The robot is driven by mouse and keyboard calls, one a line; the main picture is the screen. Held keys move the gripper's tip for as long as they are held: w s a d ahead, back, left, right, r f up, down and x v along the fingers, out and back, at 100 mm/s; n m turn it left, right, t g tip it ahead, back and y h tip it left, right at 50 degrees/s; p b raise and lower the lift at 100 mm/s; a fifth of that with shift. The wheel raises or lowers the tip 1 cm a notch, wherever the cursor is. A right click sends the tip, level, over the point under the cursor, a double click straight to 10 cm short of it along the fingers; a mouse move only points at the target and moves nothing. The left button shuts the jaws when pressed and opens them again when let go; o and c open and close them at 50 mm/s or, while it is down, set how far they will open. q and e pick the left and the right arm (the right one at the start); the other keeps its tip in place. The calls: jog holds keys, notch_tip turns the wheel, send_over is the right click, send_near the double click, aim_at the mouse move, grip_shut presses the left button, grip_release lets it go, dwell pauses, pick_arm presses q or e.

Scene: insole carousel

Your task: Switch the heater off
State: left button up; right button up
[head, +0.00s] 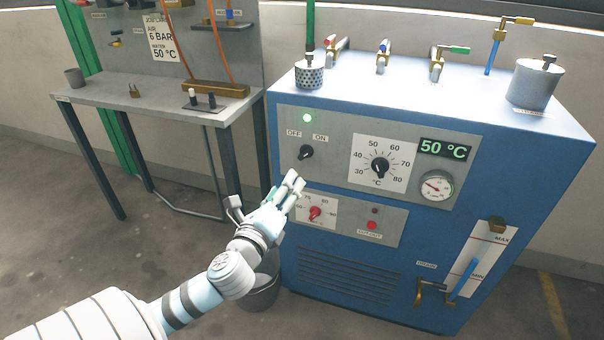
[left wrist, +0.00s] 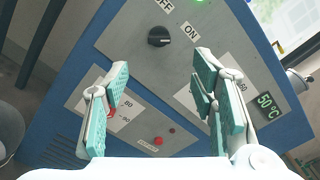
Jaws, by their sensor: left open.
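The heater is a blue cabinet (head: 350,105) with a grey front panel. Its black rotary switch (head: 306,152) sits below a lit green lamp (head: 307,118), between the OFF label (head: 294,133) and the ON label (head: 320,139). The switch's pointer appears turned toward ON. The switch also shows unobstructed in the left wrist view (left wrist: 158,37). My left gripper (head: 293,187) is open and empty, just below the switch in the head view and apart from it. In the left wrist view its two teal-padded fingers (left wrist: 160,78) are spread, with the switch beyond them.
A temperature dial (head: 380,167), a 50 °C display (head: 444,149) and a gauge (head: 436,186) are right of the switch. A red knob (head: 315,213) and red button (head: 372,226) are below. Valves stand on the cabinet top. A grey bench (head: 150,95) stands left.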

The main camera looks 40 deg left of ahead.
aim_at(302, 155)
pick_arm(q)
jog(key=b+x, duration=0.2)
jog(key=x, duration=1)
jog(key=shift+w+a+b, duration=0.2)
jog(key=shift+a+b, duration=0.05)
jog(key=shift+b, duration=0.1)
jog(key=shift+w+a, duration=0.1)
jog(key=shift+w, duration=0.35)
jog(key=shift+r, duration=0.1)
jog(key=c, duration=1.1)
pick_arm(e)
jog(key=shift+m+t, duration=0.4)
jog(key=w, duration=0.1)
jog(key=w+a, duration=0.1)
jog(key=w, duration=0.1)
jog(key=w+a+f, duration=0.1)
jog(key=shift+w+a, duration=0.1)
jog(key=shift+w, duration=0.3)
